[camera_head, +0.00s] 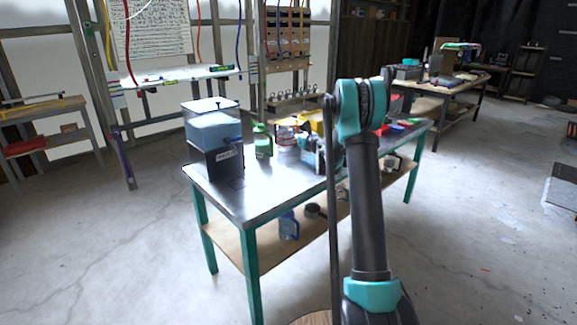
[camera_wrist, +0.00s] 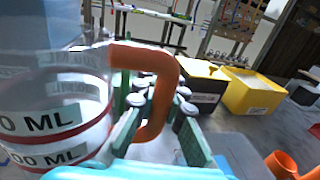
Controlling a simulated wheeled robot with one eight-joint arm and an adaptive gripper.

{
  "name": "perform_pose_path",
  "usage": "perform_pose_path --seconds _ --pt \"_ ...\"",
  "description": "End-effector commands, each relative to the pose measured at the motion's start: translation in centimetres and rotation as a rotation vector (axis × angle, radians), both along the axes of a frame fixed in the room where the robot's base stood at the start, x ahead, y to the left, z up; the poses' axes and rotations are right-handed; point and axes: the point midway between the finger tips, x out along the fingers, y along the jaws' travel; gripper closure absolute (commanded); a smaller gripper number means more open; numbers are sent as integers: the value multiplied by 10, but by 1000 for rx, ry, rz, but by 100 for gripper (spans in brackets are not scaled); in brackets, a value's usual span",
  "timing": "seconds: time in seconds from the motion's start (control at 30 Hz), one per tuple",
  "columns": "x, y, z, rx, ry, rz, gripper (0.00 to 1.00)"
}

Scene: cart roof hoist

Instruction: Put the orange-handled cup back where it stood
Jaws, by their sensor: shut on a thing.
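The orange-handled cup (camera_head: 287,143) is a clear vessel with red bands and ML labels. It fills the left of the wrist view (camera_wrist: 50,120), close up and partly cut off by the frame. Its orange handle (camera_wrist: 155,62) runs down between the fingers of my gripper (camera_wrist: 165,112), which is shut on it. In the head view my gripper (camera_head: 318,155) is at the cup's right side, over the steel-topped table (camera_head: 255,200), partly hidden by my arm. I cannot tell whether the cup's base touches the table.
A blue-filled dispenser (camera_head: 212,135) stands at the table's left end, with a green bottle (camera_head: 262,141) between it and the cup. A yellow bin (camera_wrist: 252,93) and a black bin (camera_wrist: 200,84) lie beyond my gripper. A blue jug (camera_head: 288,225) is on the lower shelf. The front-left tabletop is bare.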

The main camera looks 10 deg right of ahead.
Motion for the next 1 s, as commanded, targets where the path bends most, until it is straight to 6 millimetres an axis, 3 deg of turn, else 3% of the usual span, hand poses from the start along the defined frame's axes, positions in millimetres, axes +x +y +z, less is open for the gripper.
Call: perform_pose_path --seconds 0.2,0.4,1.0 --pt "0 0 -55 0 0 1 100" --pt "0 1 -94 0 0 1 100" --pt "0 1 -144 0 0 1 100"
